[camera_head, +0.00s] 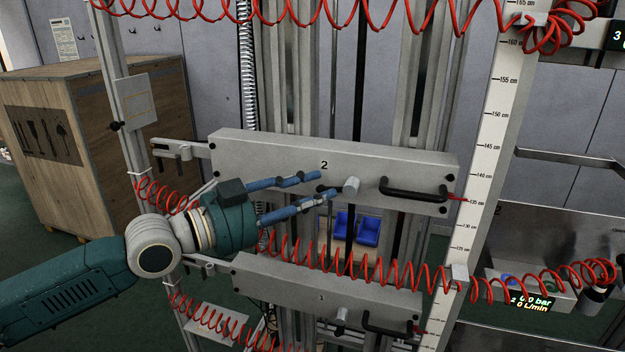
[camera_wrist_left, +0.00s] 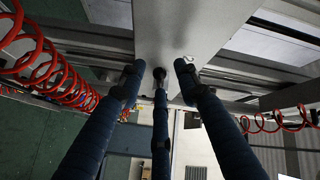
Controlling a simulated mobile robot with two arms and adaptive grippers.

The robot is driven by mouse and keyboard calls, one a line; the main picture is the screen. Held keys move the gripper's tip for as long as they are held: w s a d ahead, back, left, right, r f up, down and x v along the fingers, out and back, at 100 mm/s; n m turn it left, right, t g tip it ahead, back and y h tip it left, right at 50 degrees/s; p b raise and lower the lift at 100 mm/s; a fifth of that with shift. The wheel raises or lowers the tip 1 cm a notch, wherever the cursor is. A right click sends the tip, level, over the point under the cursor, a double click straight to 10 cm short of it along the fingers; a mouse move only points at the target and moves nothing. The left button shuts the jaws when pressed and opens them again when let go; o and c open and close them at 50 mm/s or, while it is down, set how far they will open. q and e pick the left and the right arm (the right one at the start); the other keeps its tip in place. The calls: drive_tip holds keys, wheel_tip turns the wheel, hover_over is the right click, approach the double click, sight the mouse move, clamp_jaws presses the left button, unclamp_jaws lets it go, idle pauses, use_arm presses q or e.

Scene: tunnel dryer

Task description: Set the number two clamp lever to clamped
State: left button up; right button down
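The grey crossbar marked 2 (camera_head: 240,146) spans the frame in the middle of the head view. On its front are a pale cylindrical knob (camera_head: 351,186) and a black bar handle (camera_head: 413,191) to its right. A small dark piece left of the knob, partly behind my fingers, may be the clamp lever; I cannot tell its setting. My left gripper (camera_head: 327,184) has its blue fingers spread beside this piece, left of the knob. In the left wrist view a black round end (camera_wrist_left: 159,73) shows between the spread fingers; contact is unclear. My right gripper is not in view.
A similar crossbar (camera_head: 270,278) with its own knob and handle lies below. Red coiled hoses (camera_head: 340,262) run between the bars. A height scale post (camera_head: 493,130) stands at right, a wooden crate (camera_head: 85,150) at left, and blue bins (camera_head: 368,230) behind.

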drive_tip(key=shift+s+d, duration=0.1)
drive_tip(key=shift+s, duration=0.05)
use_arm(q)
clamp_jaws()
drive_tip(key=shift+d, duration=0.1)
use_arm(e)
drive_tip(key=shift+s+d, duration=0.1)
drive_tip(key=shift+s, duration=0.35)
